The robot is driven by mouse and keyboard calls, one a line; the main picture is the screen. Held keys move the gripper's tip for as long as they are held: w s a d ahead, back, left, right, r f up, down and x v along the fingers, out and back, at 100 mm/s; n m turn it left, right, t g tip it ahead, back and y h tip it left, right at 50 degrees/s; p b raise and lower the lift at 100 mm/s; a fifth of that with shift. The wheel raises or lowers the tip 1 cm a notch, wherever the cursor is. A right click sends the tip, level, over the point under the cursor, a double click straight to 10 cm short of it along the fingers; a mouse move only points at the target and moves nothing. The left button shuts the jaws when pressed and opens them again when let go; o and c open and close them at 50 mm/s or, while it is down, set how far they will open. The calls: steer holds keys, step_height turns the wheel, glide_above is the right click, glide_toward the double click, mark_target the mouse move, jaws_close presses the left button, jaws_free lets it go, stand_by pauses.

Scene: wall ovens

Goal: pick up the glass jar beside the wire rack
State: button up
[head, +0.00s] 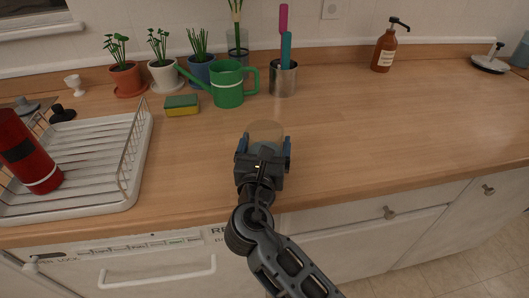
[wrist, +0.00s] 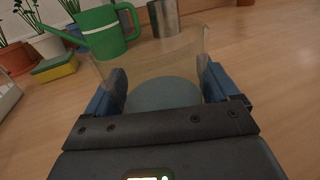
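The glass jar (head: 266,131) is see-through and stands out faintly against the wooden counter, just beyond my gripper (head: 263,148) in the head view. In the wrist view the clear jar wall (wrist: 150,60) rises behind a round blue-grey disc (wrist: 163,94), perhaps its lid or base. My gripper's two blue fingers (wrist: 163,88) are set wide apart, one on each side of the jar. I see no clear gap between fingers and glass, but contact is not certain. The white wire rack (head: 95,200) is to the left, apart from the jar, with a red bottle (head: 26,150) on it.
Behind the jar are a green watering can (head: 228,88), a sponge (head: 182,104), a metal cup of utensils (head: 283,80) and several potted plants. A brown soap bottle (head: 384,50) stands at the back right. The counter (head: 400,120) to the right is clear.

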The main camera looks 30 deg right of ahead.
steer(key=c, duration=0.9)
steer(key=shift+r, duration=0.2)
